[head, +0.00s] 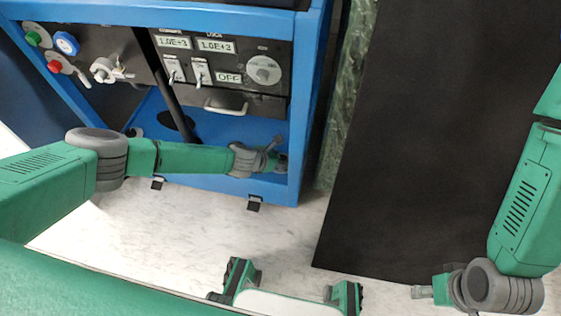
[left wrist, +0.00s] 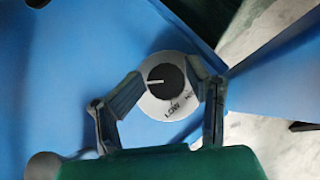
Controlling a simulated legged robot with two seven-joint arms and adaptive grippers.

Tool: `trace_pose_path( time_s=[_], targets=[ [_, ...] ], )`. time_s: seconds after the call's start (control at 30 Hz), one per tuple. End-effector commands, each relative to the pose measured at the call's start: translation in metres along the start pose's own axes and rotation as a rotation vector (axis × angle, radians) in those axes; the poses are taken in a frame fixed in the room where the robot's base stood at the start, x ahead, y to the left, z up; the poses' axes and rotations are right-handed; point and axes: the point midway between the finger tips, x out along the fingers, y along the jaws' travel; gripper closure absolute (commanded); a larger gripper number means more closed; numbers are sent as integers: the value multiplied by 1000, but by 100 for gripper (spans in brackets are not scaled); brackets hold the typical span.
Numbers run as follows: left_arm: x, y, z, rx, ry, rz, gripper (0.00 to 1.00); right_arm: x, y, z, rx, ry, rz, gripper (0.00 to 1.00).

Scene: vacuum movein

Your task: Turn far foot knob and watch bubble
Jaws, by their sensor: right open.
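The foot knob (left wrist: 168,82) shows in the left wrist view as a black dial with a white pointer line, on a round white plate with the word LOW. It sits on a blue surface. My left gripper (left wrist: 165,77) has its fingers spread on either side of the knob, close to its edges; I cannot tell whether they touch it. In the head view my left gripper (head: 275,160) is at the lower right of the blue frame, and the knob cannot be made out there. My right gripper (head: 424,292) is low at the right, away from the frame. I see no bubble.
The blue rack (head: 306,110) carries a panel with displays, switches and a grey dial (head: 263,70). A valve (head: 106,70) and coloured knobs are at its left. Pale marble floor (head: 160,235) lies open in front.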

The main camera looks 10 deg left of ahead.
Motion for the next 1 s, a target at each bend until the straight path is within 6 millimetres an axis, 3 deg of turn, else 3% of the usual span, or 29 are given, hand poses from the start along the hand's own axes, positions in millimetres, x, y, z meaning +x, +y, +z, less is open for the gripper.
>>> trace_pose_path(
  time_s=[0.03, 0.33, 0.37, 0.47, 1.0],
  targets=[
    [4, -2, -12, 1, 16, 1, 58, 3, 0, 0, 0, 1, 0, 58],
    [6, -3, -7, 8, 19, 10, 58, 3, 0, 0, 1, 1, 0, 58],
    [6, -3, -7, 8, 19, 9, 61, 3, 0, 0, 1, 1, 1, 58],
    [5, -3, -7, 6, 15, 5, 95, 3, 0, 0, 1, 0, 1, 58],
    [5, -2, -10, 77, 21, -67, 95, 3, 0, 0, 0, 0, 0, 58]
  ],
)
